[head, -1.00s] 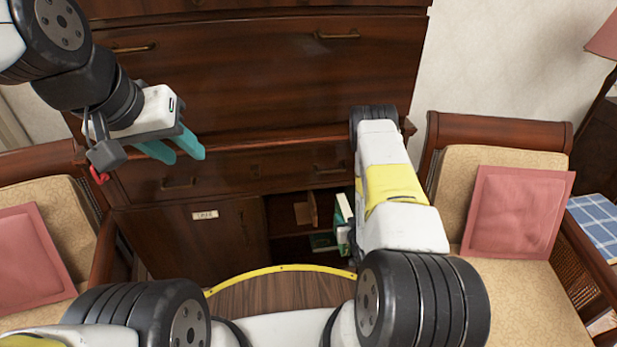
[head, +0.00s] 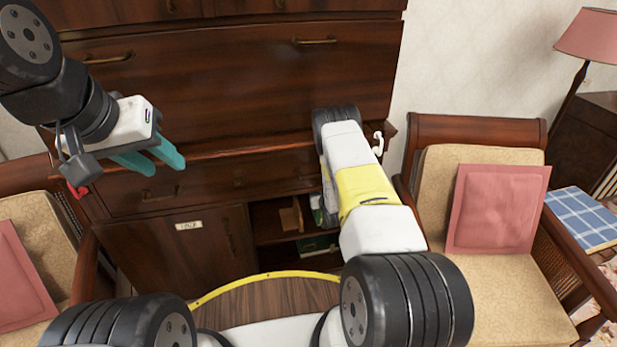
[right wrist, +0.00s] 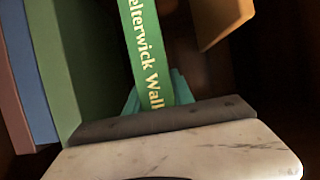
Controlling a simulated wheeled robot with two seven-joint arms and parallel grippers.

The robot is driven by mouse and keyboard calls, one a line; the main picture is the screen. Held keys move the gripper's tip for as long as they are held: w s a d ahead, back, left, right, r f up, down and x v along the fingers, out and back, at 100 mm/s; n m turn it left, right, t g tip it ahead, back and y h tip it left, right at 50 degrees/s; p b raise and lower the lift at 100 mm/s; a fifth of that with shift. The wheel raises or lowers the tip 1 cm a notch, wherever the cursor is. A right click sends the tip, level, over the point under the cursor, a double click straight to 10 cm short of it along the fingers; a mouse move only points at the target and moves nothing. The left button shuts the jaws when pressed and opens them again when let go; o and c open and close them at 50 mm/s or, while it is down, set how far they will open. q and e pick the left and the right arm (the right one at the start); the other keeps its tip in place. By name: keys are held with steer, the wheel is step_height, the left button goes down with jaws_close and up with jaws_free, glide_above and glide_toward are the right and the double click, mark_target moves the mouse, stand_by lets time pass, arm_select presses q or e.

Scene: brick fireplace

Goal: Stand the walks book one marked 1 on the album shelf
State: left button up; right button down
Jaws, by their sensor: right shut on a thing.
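A green book with pale lettering, "elterwick Walk" readable, is the walks book (right wrist: 147,45) in the right wrist view. My right gripper (right wrist: 155,98) is shut on its near end with teal fingers. No number shows on the visible part. A small green and white piece, probably this book (head: 317,208), shows beside my right arm in the head view. It is at the opening of the open shelf compartment (head: 268,222); whether it touches the shelf board I cannot tell. My left gripper (head: 158,162) is apart and empty in front of the cabinet, its two teal fingers spaced.
In the right wrist view a larger green book (right wrist: 62,60), a blue one (right wrist: 30,70) and a reddish-brown one stand left. A tan board (head: 291,218) stands inside the compartment. A green item (head: 318,245) lies below. Armchairs flank the cabinet; the right has a pink cushion (head: 497,208).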

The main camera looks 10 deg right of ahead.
steer(key=shift+f, duration=0.35)
steer(key=c, duration=1.1)
jaws_free()
steer(key=shift+f, duration=0.1)
steer(key=v, duration=1.2)
steer(key=shift+r, duration=0.2)
